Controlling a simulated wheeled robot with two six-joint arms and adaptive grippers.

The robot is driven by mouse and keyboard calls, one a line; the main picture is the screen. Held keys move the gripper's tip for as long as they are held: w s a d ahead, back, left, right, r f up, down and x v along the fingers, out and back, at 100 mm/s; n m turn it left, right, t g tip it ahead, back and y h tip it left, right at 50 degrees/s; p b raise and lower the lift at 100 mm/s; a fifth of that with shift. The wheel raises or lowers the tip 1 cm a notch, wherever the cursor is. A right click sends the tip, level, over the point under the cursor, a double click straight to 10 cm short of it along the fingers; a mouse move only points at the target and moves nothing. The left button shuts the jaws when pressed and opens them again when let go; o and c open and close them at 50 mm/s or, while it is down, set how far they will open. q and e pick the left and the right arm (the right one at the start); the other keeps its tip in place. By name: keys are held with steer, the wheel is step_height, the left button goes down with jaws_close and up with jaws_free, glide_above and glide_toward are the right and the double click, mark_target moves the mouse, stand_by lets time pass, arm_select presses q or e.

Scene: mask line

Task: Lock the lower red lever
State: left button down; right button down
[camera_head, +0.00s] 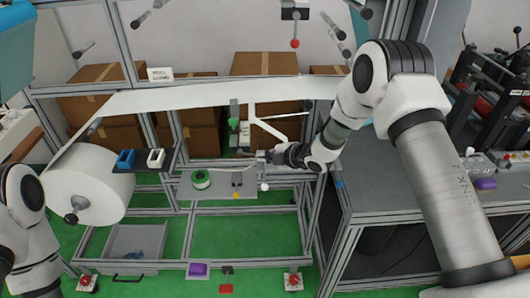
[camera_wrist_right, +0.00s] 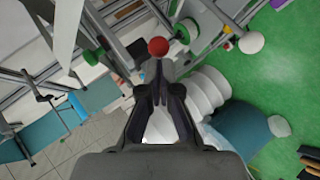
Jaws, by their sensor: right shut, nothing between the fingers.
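My right gripper (camera_head: 250,156) reaches in from the right at the middle of the frame in the head view. It is shut and empty, near a small green and white upright part. In the right wrist view, my shut fingertips (camera_wrist_right: 159,68) point at a red ball knob (camera_wrist_right: 158,47), just beyond them; I cannot tell whether they touch it. That knob is not clearly visible in the head view, where my gripper may hide it. A higher red ball knob (camera_head: 295,43) hangs below a dark and white block at the top. My left arm shows at the left edge, its gripper outside the frame.
A big white roll (camera_head: 88,185) stands at the left, with a white web (camera_head: 190,98) running across the frame above my gripper. A grey bench (camera_head: 420,165) is at the right.

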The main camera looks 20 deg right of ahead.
steer(key=shift+w+a, duration=0.1)
steer(key=shift+a, duration=0.05)
steer(key=shift+f, duration=0.1)
steer(key=shift+f+b, duration=0.2)
steer(key=shift+b, duration=0.3)
steer(key=shift+y+b, duration=0.3)
